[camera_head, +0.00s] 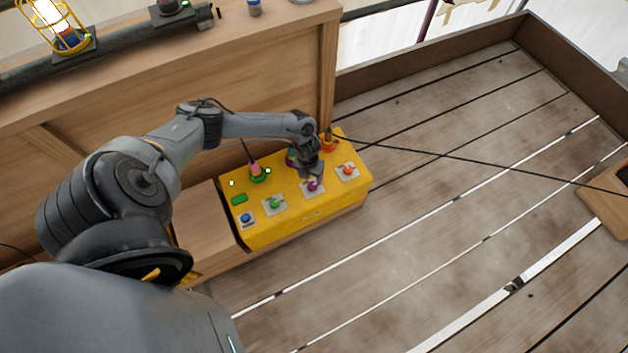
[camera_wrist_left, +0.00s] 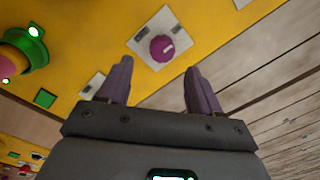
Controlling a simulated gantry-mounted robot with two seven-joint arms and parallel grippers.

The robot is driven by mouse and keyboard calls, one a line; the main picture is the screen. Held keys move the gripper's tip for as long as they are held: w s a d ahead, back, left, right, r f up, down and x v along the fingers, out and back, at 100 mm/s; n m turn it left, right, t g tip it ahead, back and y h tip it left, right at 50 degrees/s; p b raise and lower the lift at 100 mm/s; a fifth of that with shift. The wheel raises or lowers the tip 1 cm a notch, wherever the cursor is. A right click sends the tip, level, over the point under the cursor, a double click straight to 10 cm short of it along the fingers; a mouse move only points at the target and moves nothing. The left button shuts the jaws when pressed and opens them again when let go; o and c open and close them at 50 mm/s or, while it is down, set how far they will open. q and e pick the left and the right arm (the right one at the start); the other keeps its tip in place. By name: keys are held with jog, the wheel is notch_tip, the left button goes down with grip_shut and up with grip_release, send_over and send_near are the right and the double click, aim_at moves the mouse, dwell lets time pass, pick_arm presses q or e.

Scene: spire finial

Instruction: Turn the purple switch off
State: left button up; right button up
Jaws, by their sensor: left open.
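The purple switch (camera_wrist_left: 162,48) is a round purple knob with a pale mark, on a light square plate on the yellow panel. In the head view the purple switch (camera_head: 313,185) sits between a green knob and an orange knob, partly covered by my gripper. My left gripper (camera_head: 312,172) is over the panel right by it. In the left wrist view its two fingers (camera_wrist_left: 158,82) are apart with nothing between them, and the knob lies just beyond the fingertips. Contact cannot be told. My right gripper is not in view.
The yellow panel (camera_head: 290,222) also carries a green knob (camera_head: 274,203), an orange knob (camera_head: 348,169), a blue button (camera_head: 246,218) and a green-based pink light (camera_head: 256,172). A wooden wall (camera_head: 250,70) stands behind. Plank floor (camera_head: 450,200) is open to the right; a black cable crosses above it.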

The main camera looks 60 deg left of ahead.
aim_at(312, 185)
pick_arm(q)
jog(key=f+b, duration=0.1)
jog(key=f, duration=0.2)
jog(key=f+b, duration=0.1)
jog(key=f, duration=0.2)
jog(key=shift+w+d+b, duration=0.15)
jog(key=shift+d+b, duration=0.05)
jog(key=shift+b, duration=0.15)
jog(key=c, duration=1)
jog(key=shift+c, duration=0.2)
